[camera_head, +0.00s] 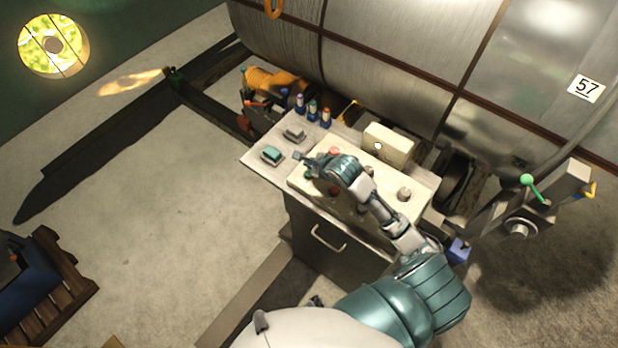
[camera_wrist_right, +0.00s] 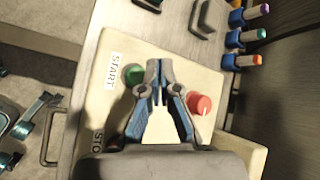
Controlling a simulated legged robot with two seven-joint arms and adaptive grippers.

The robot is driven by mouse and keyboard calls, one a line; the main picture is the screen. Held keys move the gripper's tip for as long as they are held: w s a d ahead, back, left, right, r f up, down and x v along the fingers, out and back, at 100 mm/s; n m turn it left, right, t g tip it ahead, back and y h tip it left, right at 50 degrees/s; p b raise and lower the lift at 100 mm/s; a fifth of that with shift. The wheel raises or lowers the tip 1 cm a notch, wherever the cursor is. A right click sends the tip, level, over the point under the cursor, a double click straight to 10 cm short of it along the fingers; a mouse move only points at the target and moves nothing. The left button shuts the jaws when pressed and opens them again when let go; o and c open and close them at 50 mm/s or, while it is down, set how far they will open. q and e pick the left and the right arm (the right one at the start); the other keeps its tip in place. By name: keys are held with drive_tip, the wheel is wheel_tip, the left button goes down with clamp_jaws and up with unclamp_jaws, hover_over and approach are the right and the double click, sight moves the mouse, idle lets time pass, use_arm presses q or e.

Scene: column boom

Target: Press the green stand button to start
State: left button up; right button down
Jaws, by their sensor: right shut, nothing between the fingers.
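The green button (camera_wrist_right: 134,74) sits on a cream panel beside a white START label (camera_wrist_right: 112,72) in the right wrist view. My right gripper (camera_wrist_right: 158,68) is shut and empty, with its fingertips just right of the green button in that view. I cannot tell how high the tips are above the panel. My left gripper is not in view.
A red knob (camera_wrist_right: 200,104) sits right of the fingers in the wrist view. Teal and grey handles (camera_head: 271,154) and several coloured-cap markers (camera_head: 312,108) stand on the bench. A cream box (camera_head: 388,144) stands behind the panel.

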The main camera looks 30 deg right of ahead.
sight(308, 174)
drive_tip(key=shift+a+f, duration=0.25)
drive_tip(key=shift+f, duration=0.55)
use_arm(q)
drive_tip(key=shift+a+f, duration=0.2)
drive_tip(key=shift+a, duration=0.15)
use_arm(e)
drive_tip(key=shift+a+f, duration=0.1)
drive_tip(key=shift+f, duration=0.05)
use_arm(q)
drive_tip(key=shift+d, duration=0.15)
use_arm(e)
drive_tip(key=shift+d, duration=0.25)
drive_tip(key=shift+a, duration=0.15)
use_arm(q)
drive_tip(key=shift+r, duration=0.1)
use_arm(e)
drive_tip(key=shift+s+f+p, duration=0.1)
drive_tip(key=shift+f+p, duration=0.15)
drive_tip(key=shift+p, duration=0.1)
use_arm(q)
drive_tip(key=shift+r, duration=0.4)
use_arm(e)
drive_tip(key=shift+f, duration=0.1)
